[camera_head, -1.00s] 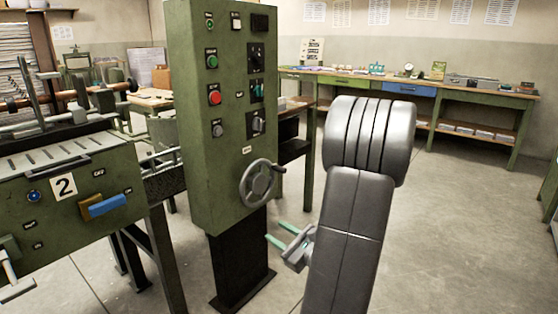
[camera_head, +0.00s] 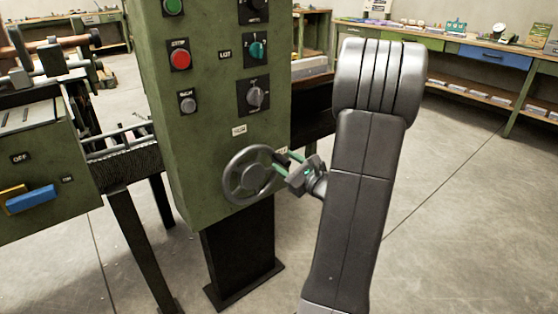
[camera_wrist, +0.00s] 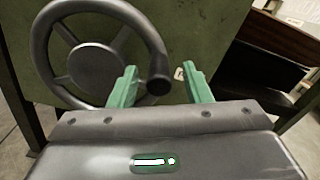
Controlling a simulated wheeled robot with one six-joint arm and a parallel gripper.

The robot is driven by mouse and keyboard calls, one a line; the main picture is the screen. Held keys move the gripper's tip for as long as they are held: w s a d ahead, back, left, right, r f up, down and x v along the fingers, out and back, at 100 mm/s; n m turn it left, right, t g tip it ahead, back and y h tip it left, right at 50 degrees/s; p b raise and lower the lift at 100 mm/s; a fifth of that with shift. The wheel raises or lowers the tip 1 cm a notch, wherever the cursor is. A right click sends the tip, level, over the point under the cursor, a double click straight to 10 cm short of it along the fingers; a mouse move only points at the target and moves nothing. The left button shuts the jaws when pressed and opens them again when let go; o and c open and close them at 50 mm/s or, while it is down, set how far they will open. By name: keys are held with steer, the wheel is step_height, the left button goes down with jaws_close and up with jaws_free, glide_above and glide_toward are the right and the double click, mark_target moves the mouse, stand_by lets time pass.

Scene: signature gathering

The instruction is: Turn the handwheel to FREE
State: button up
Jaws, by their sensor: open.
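The dark grey handwheel (camera_head: 247,176) is on the lower front of the green control cabinet. In the wrist view the handwheel (camera_wrist: 97,68) fills the upper left, with its hub, spokes and a round knob (camera_wrist: 158,84) on the rim at its right. My gripper (camera_head: 283,158) is open at the right side of the wheel. In the wrist view its green fingers (camera_wrist: 160,86) stand apart, with the knob between them, nearer the left finger. I cannot tell if a finger touches it. A small label by the right finger is partly hidden and unreadable.
The green cabinet (camera_head: 205,150) carries buttons and selector knobs above the wheel and stands on a black post (camera_head: 240,255). A green machine with a blue handle (camera_head: 30,198) is at the left. A workbench (camera_head: 470,52) runs along the back right. Floor is clear at right.

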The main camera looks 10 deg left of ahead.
mark_target(276, 156)
steer(key=shift+x, duration=1.95)
steer(key=shift+r, duration=0.1)
jaws_close()
